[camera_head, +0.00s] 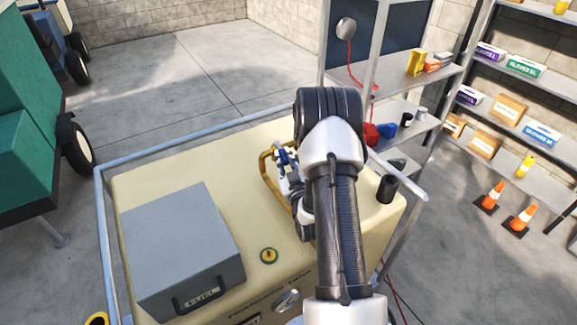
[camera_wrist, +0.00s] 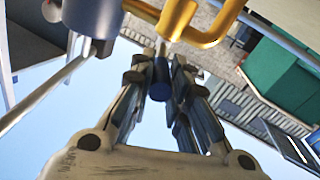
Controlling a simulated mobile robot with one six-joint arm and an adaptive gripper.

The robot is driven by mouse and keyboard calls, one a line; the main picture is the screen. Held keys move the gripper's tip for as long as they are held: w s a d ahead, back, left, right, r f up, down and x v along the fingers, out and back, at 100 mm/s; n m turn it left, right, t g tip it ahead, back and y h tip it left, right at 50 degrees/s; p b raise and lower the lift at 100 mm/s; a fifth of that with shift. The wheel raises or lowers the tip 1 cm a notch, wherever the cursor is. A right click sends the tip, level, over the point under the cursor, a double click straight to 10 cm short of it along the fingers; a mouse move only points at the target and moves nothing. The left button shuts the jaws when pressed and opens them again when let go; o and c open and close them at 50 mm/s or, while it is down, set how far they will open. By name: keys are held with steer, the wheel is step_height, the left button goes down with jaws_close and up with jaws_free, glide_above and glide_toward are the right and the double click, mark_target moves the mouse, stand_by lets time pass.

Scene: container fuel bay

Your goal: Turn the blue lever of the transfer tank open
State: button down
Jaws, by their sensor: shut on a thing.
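The transfer tank (camera_head: 160,190) is a cream box inside a metal rail frame, with lettering on its front. A yellow-brass pipe loop (camera_head: 266,172) stands on its top and shows at the top of the wrist view (camera_wrist: 205,40). The blue lever (camera_head: 284,157) is at this pipe, small and partly covered by my gripper (camera_head: 289,172). In the wrist view the lever's round blue end (camera_wrist: 160,91) sits between the fingertips of my gripper (camera_wrist: 160,76), which is shut on it. My arm hides the tank top to the right of the lever.
A grey box marked FUEL (camera_head: 180,245) stands on the tank, left of my arm. A yellow round fitting (camera_head: 269,256) and a black cylinder (camera_head: 387,189) are also on top. Shelves (camera_head: 520,120) stand right, with traffic cones (camera_head: 522,218) below. Open floor (camera_head: 190,75) lies behind.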

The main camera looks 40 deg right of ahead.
steer(key=shift+w+a+m+g+h+b, duration=0.15)
steer(key=shift+w+a+m+g+h, duration=0.35)
steer(key=shift+m+g+h, duration=0.35)
steer(key=shift+w+a+m+g+h+b, duration=0.15)
steer(key=shift+w+a+m+g+h, duration=0.15)
steer(key=shift+a+m+g+h, duration=0.6)
steer(key=shift+w+a+m+g+h+b, duration=0.2)
steer(key=shift+w+m+g+h, duration=0.3)
steer(key=shift+h, duration=0.65)
steer(key=shift+s+r, duration=0.1)
steer(key=c, duration=1.5)
jaws_free()
step_height(320, 180, up, 10)
steer(key=shift+c, duration=0.3)
